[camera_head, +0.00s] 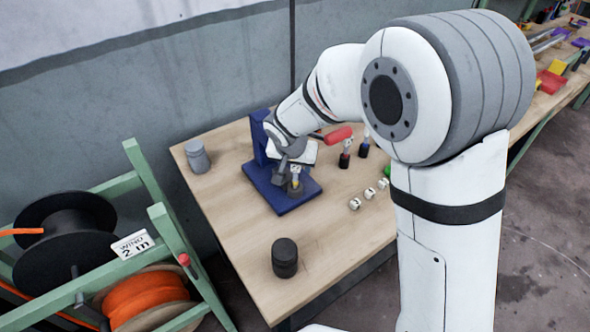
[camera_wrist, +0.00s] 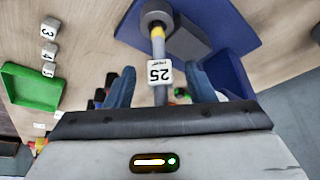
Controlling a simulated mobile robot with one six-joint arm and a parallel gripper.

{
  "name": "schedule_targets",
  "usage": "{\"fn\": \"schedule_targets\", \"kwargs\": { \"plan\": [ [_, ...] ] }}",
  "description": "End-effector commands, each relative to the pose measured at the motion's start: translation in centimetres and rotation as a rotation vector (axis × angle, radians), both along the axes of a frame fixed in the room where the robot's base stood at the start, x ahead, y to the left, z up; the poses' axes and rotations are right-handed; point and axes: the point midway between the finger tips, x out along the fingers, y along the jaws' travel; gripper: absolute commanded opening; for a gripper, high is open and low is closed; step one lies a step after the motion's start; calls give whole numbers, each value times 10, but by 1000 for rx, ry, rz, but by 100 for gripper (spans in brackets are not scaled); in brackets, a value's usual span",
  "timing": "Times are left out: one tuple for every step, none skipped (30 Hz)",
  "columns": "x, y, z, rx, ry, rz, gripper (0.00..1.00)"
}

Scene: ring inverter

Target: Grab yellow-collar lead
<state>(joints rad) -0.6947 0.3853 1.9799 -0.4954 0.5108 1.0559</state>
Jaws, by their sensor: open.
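The yellow-collar lead (camera_wrist: 157,46) is a thin grey rod with a yellow band and a white tag reading 25. Its far end meets a round grey piece on the blue stand (camera_wrist: 226,28). My gripper (camera_wrist: 161,72) is open, with one blue-grey finger on each side of the lead and gaps visible between fingers and rod. In the head view the lead (camera_head: 295,184) stands on the base of the blue stand (camera_head: 256,165). My gripper (camera_head: 290,168) is just above it there, its fingers partly hidden.
A red handle (camera_head: 337,135) sits right of my gripper. Two other dark-based leads (camera_head: 345,154) stand to the right. Several numbered white cubes (camera_head: 354,203) and a green tray (camera_wrist: 32,87) lie nearby. A black cylinder (camera_head: 285,257) stands at the front, a grey jar (camera_head: 197,156) at the back left.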

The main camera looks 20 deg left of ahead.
Motion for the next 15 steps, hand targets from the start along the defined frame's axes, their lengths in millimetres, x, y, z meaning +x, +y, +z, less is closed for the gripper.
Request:
{"fn": "schedule_targets", "kwargs": {
  "plan": [
    [0, 0, 0, 0, 0, 0, 47],
    [0, 0, 0, 0, 0, 0, 44],
    [0, 0, 0, 0, 0, -1, 41],
    [0, 0, 0, 0, 0, -1, 38],
    [0, 0, 0, 0, 0, -1, 36],
    [0, 0, 0, 0, 0, -1, 33],
    [0, 0, 0, 0, 0, -1, 30],
    [0, 0, 0, 0, 0, -1, 28],
    [0, 0, 0, 0, 0, -1, 25],
    [0, 0, 0, -1, 0, -1, 22],
    [0, -1, 0, 0, 0, -1, 20],
    [0, -1, 0, -1, 0, -1, 16],
    [0, -1, 0, -1, 0, -1, 14],
    [0, -1, 0, -1, 0, -1, 11],
    [0, -1, 0, -1, 0, -1, 8]
  ]
}}
